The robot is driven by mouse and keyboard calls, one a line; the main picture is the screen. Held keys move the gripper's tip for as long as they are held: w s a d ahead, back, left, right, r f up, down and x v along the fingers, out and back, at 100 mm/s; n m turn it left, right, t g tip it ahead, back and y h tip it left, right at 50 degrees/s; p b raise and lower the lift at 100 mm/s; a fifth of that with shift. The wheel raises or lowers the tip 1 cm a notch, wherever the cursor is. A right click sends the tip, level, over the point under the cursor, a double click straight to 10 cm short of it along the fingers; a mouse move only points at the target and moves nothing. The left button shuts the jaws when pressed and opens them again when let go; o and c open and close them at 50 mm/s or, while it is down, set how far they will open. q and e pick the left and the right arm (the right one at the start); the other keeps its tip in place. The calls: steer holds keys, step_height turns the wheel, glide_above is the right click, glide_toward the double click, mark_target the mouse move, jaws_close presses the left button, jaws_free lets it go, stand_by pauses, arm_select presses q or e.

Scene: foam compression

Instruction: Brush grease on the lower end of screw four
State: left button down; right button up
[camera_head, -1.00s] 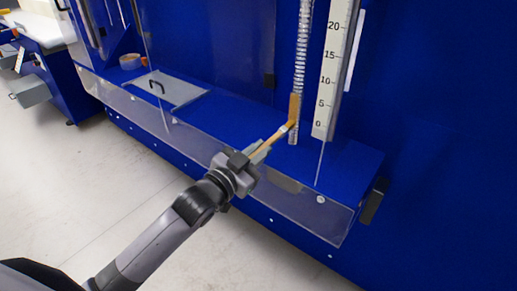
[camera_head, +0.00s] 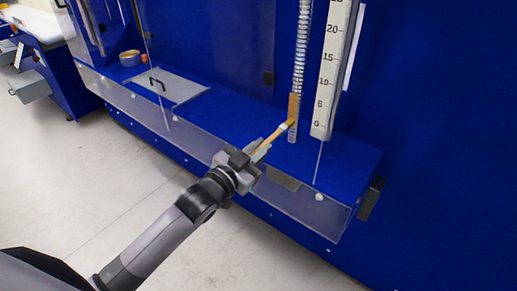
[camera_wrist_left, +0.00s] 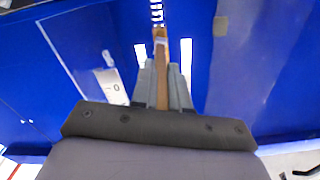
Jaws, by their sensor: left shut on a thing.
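My left gripper (camera_head: 258,158) is shut on a brush (camera_head: 271,139) with a tan handle and tan bristles. The bristles overlap the lower end of a vertical threaded screw (camera_head: 300,62) in the head view; whether they touch it I cannot tell. In the left wrist view the gripper (camera_wrist_left: 163,75) holds the brush (camera_wrist_left: 161,88) pointing away, with its tip just below the silvery screw (camera_wrist_left: 157,12). No number shows on the screw. My right gripper is in neither view.
A white scale (camera_head: 331,75) with numbers stands right of the screw. A clear guard panel (camera_head: 200,143) runs along the front of the blue ledge (camera_head: 222,115). A grey plate with a handle (camera_head: 172,90) and a tape roll (camera_head: 130,58) lie to the left.

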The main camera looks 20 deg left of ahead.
arm_select(q)
steer(key=shift+r+p, duration=0.65)
steer(key=shift+p, duration=1.35)
steer(key=shift+f, duration=0.1)
steer(key=shift+p+v, duration=1.3)
steer(key=shift+v, duration=0.85)
steer(key=shift+p+v, duration=0.3)
steer(key=shift+v, duration=0.55)
steer(key=shift+s, duration=0.1)
steer(key=shift+p+v, duration=0.65)
steer(key=shift+v, duration=0.8)
